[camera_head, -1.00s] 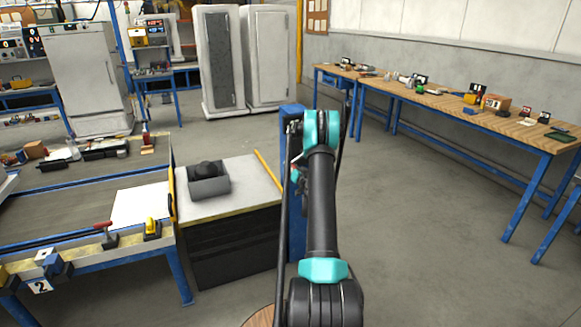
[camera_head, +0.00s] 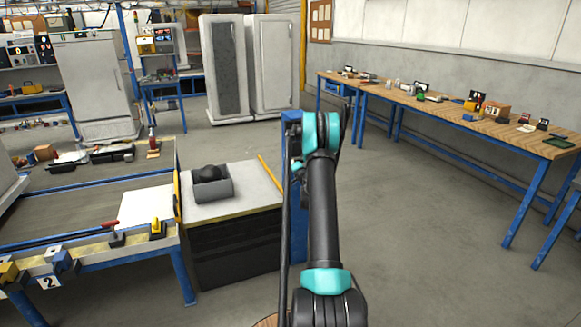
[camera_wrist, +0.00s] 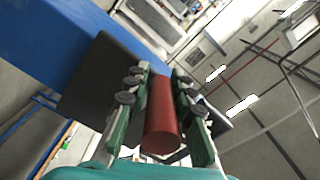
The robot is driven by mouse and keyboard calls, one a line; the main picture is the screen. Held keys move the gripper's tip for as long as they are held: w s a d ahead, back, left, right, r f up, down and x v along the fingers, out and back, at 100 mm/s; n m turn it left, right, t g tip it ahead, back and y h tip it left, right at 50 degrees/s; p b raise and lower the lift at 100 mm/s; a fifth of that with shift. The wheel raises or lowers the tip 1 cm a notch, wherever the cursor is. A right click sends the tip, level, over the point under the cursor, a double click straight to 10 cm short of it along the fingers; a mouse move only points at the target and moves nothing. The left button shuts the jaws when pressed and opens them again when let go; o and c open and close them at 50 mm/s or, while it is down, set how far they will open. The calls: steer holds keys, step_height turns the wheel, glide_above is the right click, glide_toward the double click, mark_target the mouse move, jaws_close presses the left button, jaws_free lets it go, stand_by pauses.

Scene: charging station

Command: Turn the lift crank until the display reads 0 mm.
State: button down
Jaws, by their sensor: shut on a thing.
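A red cylindrical handle (camera_wrist: 162,115), apparently the crank's grip, shows in the wrist view. My gripper (camera_wrist: 161,80) is shut on it, with one finger on each side. A dark plate (camera_wrist: 97,85) lies beside the left finger, against a blue post (camera_wrist: 50,38). The blue post also shows in the head view (camera_head: 291,118), just left of my arm's far end. My arm hides most of the post and the gripper there. The rest of the crank is hidden, and I can make out no lift display or reading in either view.
A blue-framed workbench (camera_head: 90,195) is further left. A long wooden bench (camera_head: 440,108) runs along the right wall. The floor between is clear.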

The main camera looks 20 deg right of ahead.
steer(key=r+m, duration=0.2)
steer(key=m, duration=0.1)
steer(key=shift+d+r, duration=0.15)
steer(key=shift+d, duration=0.15)
steer(key=r+m, duration=0.1)
steer(key=d+r+m, duration=0.1)
steer(key=shift+m, duration=0.4)
steer(key=d+r+m, duration=0.1)
steer(key=r+m, duration=0.1)
steer(key=m, duration=0.1)
steer(key=shift+d, duration=0.35)
steer(key=d+m, duration=0.1)
steer(key=r+m, duration=0.1)
steer(key=m, duration=0.1)
steer(key=shift+d, duration=0.35)
steer(key=shift+d+r, duration=0.2)
steer(key=shift+d, duration=0.25)
steer(key=shift+d, duration=0.15)
steer(key=c, duration=1.3)
jaws_free()
